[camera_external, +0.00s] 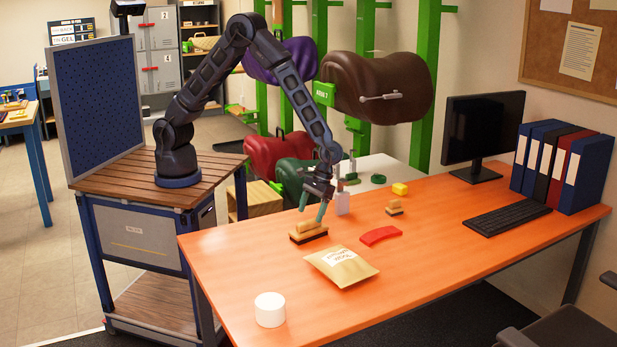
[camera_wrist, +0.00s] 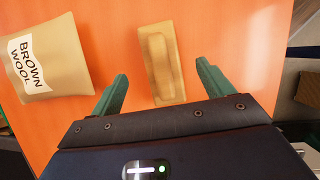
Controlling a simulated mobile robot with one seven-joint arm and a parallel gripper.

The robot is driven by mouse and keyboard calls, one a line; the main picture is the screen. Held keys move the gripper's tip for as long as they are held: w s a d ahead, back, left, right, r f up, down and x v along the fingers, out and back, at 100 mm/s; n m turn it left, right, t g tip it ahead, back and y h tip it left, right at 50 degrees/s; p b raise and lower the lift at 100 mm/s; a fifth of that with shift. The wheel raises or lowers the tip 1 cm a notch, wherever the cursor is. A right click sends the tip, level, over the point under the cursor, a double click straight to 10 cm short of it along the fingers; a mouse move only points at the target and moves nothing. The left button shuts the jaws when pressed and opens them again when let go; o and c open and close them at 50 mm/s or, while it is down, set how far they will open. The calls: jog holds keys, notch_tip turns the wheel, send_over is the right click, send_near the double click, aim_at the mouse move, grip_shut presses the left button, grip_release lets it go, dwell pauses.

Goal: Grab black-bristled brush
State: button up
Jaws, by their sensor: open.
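A wooden brush with dark bristles (camera_external: 308,233) lies on the orange table (camera_external: 225,270), bristles down, near the table's back-left side. In the wrist view, its pale wooden top (camera_wrist: 162,62) shows between the finger directions, and its bristles are hidden. My gripper (camera_external: 312,207) is open and empty just above the brush, fingers pointing down. In the wrist view, the green fingers of my gripper (camera_wrist: 162,75) sit on either side of the brush with a gap to each side. A second, smaller brush (camera_external: 394,208) with a wooden handle stands farther right on the table.
A brown wool bag (camera_external: 341,266) lies in front of the brush and also shows at left in the wrist view (camera_wrist: 45,60). The table's front right is clear.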

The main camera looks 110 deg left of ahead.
aim_at(310, 221)
jog(key=shift+a+x, duration=0.15)
jog(key=shift+x, duration=1.4)
jog(key=shift+a+x, duration=0.1)
jog(key=shift+x, duration=1.45)
jog(key=shift+w+f, duration=0.2)
jog(key=shift+f, duration=0.2)
jog(key=c, duration=1.1)
jog(key=shift+c, duration=0.2)
